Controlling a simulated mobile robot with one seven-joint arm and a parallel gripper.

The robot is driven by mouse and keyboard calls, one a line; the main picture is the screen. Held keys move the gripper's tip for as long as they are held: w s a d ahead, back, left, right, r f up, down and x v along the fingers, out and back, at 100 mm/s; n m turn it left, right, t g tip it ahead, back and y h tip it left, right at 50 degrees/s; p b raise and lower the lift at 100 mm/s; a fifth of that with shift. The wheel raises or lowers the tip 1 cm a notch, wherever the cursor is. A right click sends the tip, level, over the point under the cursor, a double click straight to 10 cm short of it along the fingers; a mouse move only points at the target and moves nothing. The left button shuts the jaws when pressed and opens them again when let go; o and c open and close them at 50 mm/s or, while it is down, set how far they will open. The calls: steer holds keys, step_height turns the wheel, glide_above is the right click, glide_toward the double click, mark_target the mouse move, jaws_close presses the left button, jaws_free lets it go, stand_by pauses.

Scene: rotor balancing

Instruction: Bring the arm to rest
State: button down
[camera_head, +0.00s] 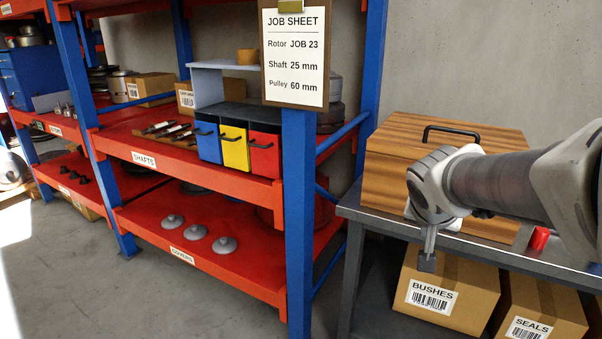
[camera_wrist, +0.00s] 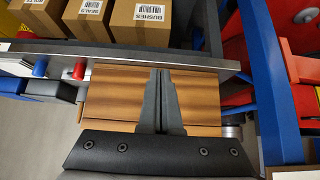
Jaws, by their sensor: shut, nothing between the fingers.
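My gripper (camera_head: 427,262) hangs from my arm at the right of the head view, fingers pointing down, in front of the grey bench's front edge. In the wrist view my gripper (camera_wrist: 163,73) shows its two dark fingers pressed together with nothing between them. Behind it in the head view stands a striped wooden box (camera_head: 395,150) with a black handle, on the grey bench (camera_head: 350,208). In the wrist view the wooden box (camera_wrist: 110,100) lies behind the fingers. I cannot tell the exact gap between gripper and bench.
Cardboard boxes labelled BUSHES (camera_head: 460,285) and SEALS (camera_head: 545,310) sit below the bench top. A small red object (camera_head: 540,238) is on the bench. A red and blue rack (camera_head: 300,200) with a job sheet (camera_head: 295,55) stands left. Open floor (camera_head: 170,295) lies in front of the rack.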

steer(key=s+a+n+g+y, duration=0.1)
steer(key=s+a+n+y, duration=0.4)
steer(key=s+a, duration=0.95)
step_height(320, 180, up, 18)
steer(key=s+n+p, duration=0.1)
steer(key=s+p, duration=0.1)
steer(key=p, duration=1.6)
steer(key=shift+d+r+n+p, duration=0.15)
steer(key=shift+d+n+p, duration=0.2)
steer(key=shift+d+n, duration=0.1)
